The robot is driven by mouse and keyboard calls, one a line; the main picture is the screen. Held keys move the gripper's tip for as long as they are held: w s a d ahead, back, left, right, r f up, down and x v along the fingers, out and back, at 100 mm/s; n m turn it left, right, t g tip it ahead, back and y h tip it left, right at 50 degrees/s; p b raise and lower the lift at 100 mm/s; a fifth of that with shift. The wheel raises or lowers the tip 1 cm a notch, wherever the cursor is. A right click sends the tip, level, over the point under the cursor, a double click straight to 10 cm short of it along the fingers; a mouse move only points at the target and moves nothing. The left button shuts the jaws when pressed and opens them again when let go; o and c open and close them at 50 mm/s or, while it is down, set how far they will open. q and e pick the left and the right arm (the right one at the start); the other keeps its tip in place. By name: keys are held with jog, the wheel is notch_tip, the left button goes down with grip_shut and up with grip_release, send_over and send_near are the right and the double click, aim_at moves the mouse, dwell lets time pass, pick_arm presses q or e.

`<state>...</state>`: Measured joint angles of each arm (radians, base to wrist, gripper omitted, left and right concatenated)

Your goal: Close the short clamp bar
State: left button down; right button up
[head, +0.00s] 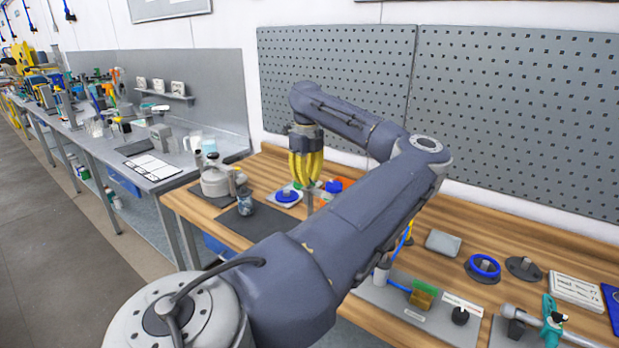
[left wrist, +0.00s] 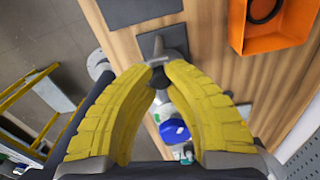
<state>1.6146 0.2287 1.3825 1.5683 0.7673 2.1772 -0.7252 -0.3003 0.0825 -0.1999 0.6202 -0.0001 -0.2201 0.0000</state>
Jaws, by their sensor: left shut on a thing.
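My left gripper (head: 307,182) has yellow ribbed fingers and points down over the wooden bench. In the left wrist view its fingertips (left wrist: 160,68) come together around a grey bar-like part (left wrist: 172,42) with a dark end. This part stands on a dark square plate (left wrist: 148,48) and looks like the short clamp bar, but the fingers cover much of it and I cannot tell its angle. In the head view a grey post (head: 309,202) shows just below the fingertips. My right gripper is not in view.
A blue round part (left wrist: 174,130) lies close beside the fingers. An orange bin (left wrist: 272,40) stands to the right in the wrist view. A grey lidded pot (head: 216,182) and a dark mat (head: 238,226) lie left of the gripper. A pegboard (head: 340,85) rises behind the bench.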

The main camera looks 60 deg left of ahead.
pick_arm(q)
jog(key=shift+s+a, duration=0.1)
jog(key=shift+s, duration=0.15)
jog(key=c, duration=1.4)
grip_release()
jog(key=shift+s, duration=0.1)
jog(key=shift+c, duration=0.2)
jog(key=shift+o, duration=1.4)
jog(key=shift+w+r, duration=0.2)
jog(key=shift+r, duration=0.3)
notch_tip(320, 180, up, 11)
jog(key=shift+s, duration=0.1)
